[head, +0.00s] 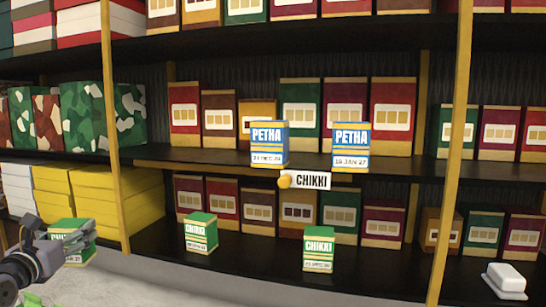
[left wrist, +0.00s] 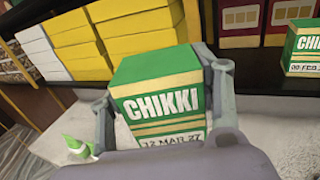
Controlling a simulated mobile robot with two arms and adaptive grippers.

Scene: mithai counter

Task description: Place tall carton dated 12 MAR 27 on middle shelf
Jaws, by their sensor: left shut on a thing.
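My left gripper (head: 72,240) is shut on a green CHIKKI carton (left wrist: 155,80) with yellow bands. Its date reads 12 MAR 27 in the left wrist view, partly cut off by the gripper. The same carton (head: 64,229) shows at the lower left in the head view, in front of the shelving and left of the yellow post. The middle shelf (head: 215,157) holds two blue PETHA cartons at its front, one at the centre (head: 269,143) and one to its right (head: 350,147). A CHIKKI tag (head: 312,180) hangs at its front edge. My right gripper is not in view.
Two green CHIKKI cartons (head: 201,233) (head: 318,249) stand at the front of the lower shelf. Yellow posts (head: 112,120) (head: 455,150) divide the shelving. Brown, red and green boxes (head: 300,105) line the middle shelf's back. A white dish (head: 507,279) sits lower right.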

